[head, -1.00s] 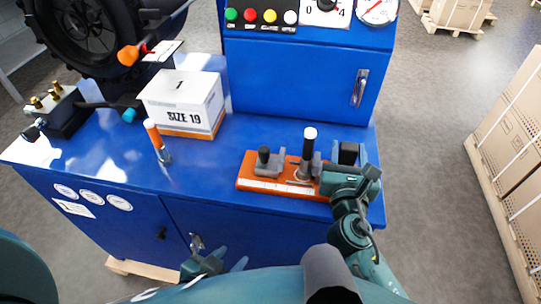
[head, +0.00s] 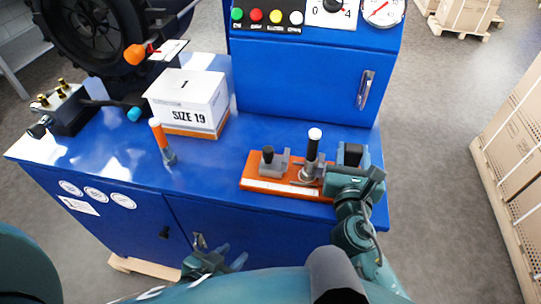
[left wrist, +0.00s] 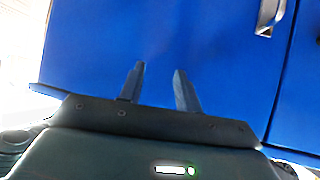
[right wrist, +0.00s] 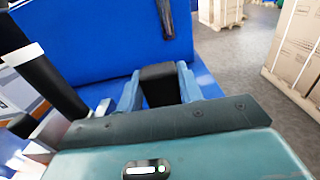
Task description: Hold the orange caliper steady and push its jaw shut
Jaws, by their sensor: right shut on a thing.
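The orange caliper (head: 262,184) lies near the front right of the blue bench, with a pale scale strip along its front. A grey jaw with a short dark knob (head: 268,155) stands toward its left. A second grey jaw carries a tall black post with a white top (head: 312,148); a gap shows between the jaws. My right gripper (head: 350,165) is at the caliper's right end, shut on a black block (right wrist: 160,74) between its fingers. My left gripper (head: 234,258) is open and empty, low before the bench front; the left wrist view shows its spread fingers (left wrist: 160,80).
A white SIZE 19 box (head: 187,98) and an orange-topped upright tool (head: 161,142) stand left of the caliper. A blue cabinet (head: 300,85) rises behind. Bench top between the tool and the caliper is clear. Cartons (head: 510,140) stand on the floor at right.

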